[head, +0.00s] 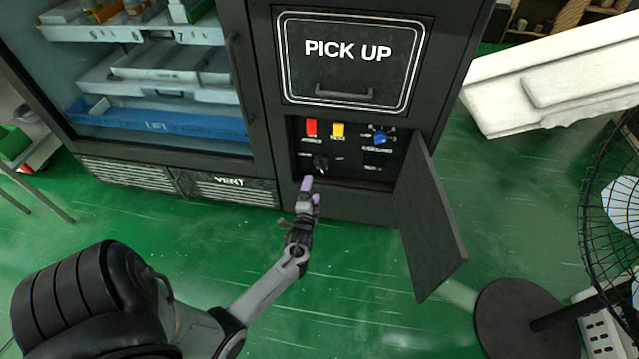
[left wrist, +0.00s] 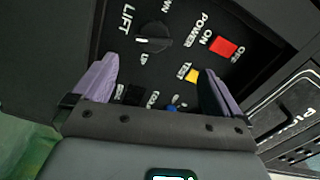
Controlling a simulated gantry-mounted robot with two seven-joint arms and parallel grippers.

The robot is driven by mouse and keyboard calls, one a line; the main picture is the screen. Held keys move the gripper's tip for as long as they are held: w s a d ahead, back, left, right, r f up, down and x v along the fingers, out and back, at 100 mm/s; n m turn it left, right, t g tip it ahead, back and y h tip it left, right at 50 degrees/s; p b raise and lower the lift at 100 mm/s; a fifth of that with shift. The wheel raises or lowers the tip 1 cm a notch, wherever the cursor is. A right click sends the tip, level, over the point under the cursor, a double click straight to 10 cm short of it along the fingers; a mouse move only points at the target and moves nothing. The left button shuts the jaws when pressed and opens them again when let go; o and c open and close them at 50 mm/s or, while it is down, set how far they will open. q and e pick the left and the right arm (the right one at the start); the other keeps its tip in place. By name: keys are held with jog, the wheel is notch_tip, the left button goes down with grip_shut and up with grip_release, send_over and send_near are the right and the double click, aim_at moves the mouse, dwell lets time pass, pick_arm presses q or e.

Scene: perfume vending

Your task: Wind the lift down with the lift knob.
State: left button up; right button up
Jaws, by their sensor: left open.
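The lift knob (head: 321,161) is a black rotary knob at the lower left of the control panel in the head view. In the left wrist view the lift knob (left wrist: 154,38) sits beside the LIFT label, with UP printed below it and a partly cut "WN" above. My left gripper (head: 311,184) has purple fingertips and is just below and in front of the panel opening. In the left wrist view my left gripper (left wrist: 160,85) is open and empty, its fingers apart, with the knob ahead of them and not between them. My right gripper is not in view.
The panel has a red power switch (head: 311,127), a yellow test button (head: 338,129) and a blue knob (head: 380,136). Its door (head: 428,220) hangs open on the right. The PICK UP hatch (head: 349,60) is above. A fan (head: 610,200) stands at the right.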

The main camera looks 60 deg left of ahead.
aim_at(320, 167)
pick_arm(q)
jog(key=b+x, duration=0.2)
jog(key=x, duration=0.1)
jog(key=b+x, duration=0.3)
jog(key=x, duration=0.1)
jog(key=f+b+x, duration=0.1)
jog(key=b+x, duration=0.1)
jog(key=x, duration=0.2)
jog(key=shift+w+d+f+b, duration=0.1)
jog(key=shift+w+d+b, duration=0.1)
jog(key=shift+w+b, duration=0.1)
jog(key=shift+w+a, duration=0.15)
jog(key=shift+a, duration=0.05)
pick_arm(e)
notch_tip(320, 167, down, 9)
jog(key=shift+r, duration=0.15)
pick_arm(q)
jog(key=c, duration=1)
jog(key=shift+c, duration=0.2)
jog(key=shift+n, duration=0.3)
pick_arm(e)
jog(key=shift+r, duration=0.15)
